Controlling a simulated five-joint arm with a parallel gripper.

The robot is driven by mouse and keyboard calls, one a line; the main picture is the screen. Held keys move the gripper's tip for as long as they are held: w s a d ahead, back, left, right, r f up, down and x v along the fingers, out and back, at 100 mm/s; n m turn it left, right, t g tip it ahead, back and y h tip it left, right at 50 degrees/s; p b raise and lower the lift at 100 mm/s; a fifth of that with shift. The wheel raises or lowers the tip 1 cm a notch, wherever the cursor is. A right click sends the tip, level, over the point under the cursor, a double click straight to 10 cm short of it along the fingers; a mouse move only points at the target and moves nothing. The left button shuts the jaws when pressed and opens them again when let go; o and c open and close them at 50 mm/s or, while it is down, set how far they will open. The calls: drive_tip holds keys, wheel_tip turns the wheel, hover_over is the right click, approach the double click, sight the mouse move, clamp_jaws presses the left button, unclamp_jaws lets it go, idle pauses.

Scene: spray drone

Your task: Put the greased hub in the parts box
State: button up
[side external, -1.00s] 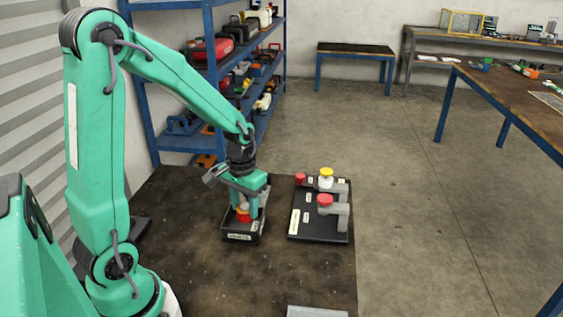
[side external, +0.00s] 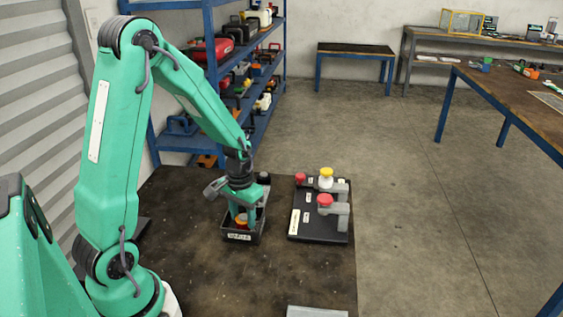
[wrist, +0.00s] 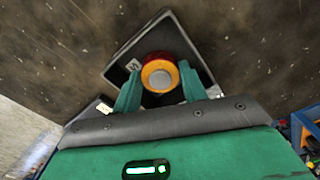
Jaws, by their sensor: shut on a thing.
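My gripper (side external: 242,216) points down over the parts box (side external: 240,237), a small black open box with a white label too small to read. It is shut on the hub (side external: 241,221), a red and orange round part with a grey centre. In the wrist view the hub (wrist: 160,74) sits between the two green fingers of my gripper (wrist: 160,90), with the black box (wrist: 121,71) around and below it. The hub is low, within the box's outline. I cannot tell whether it touches the box floor.
A black board (side external: 306,228) with grey brackets and red and yellow knobs stands right of the box. A light grey plate (side external: 316,312) lies at the front edge. The dark table (side external: 200,275) is clear in front of the box.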

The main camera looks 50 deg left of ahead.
sight(244, 220)
drive_tip(key=shift+f, duration=0.2)
drive_tip(key=o, duration=0.8)
drive_tip(key=shift+c, duration=0.2)
drive_tip(key=shift+r, duration=0.15)
wheel_tip(244, 220, up, 12)
drive_tip(key=shift+r, duration=0.1)
idle(0.7)
drive_tip(key=s+d+r+m+t, duration=0.3)
drive_tip(key=s+d+r+t, duration=0.2)
drive_tip(key=s+d+r, duration=0.4)
drive_tip(key=shift+s+d+r+m+t, duration=0.3)
drive_tip(key=shift+s+d+r+m, duration=0.15)
drive_tip(key=shift+d, duration=0.7)
